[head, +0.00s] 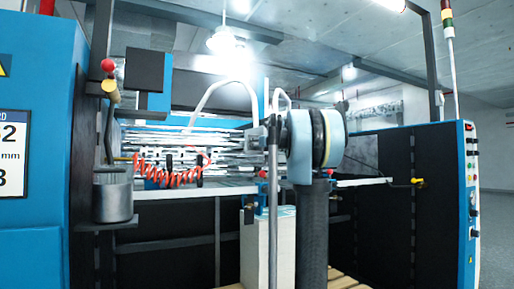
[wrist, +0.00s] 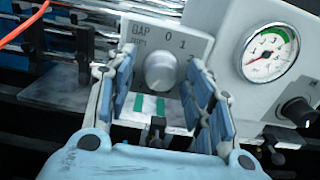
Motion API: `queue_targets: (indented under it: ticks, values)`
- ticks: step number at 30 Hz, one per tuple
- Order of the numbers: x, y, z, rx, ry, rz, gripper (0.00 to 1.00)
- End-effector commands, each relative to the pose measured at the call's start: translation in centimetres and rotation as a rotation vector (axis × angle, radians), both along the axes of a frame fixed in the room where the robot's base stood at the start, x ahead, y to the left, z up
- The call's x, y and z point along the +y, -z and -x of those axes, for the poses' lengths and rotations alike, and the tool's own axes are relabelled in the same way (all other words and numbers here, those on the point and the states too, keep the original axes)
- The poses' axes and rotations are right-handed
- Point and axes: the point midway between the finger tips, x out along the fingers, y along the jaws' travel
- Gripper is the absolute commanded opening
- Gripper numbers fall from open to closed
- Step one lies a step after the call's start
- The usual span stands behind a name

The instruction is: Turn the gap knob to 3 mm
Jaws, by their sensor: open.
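The gap knob (wrist: 161,73) is a round pale grey knob on a grey plate (wrist: 196,42) marked "GAP", with 0 and 1 readable; its other marks are hidden or too small to read. Its pointer setting cannot be made out. My gripper (wrist: 160,60) is open, with its blue-padded fingers left and right of the knob in the wrist view. I see no clear contact, and cannot tell how far the fingertips are from the plate. In the head view I cannot make out the knob.
Right of the knob are a round pressure gauge (wrist: 270,53) and a small black knob (wrist: 298,111) on a grey housing. An orange hose (wrist: 25,25) crosses the upper left. In the head view, a red coiled hose (head: 170,178) hangs by the rollers, and a grey pot (head: 112,203) stands left.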

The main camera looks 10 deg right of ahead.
Motion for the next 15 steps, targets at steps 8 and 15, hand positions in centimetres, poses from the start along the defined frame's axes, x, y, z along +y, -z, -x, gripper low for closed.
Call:
queue_targets:
  ticks: [8,15]
  values:
    - [-0.02,0.00,-0.04,0.000,0.000,0.000,0.39]
    - [-0.02,0.00,-0.03,0.000,0.000,0.000,0.04]
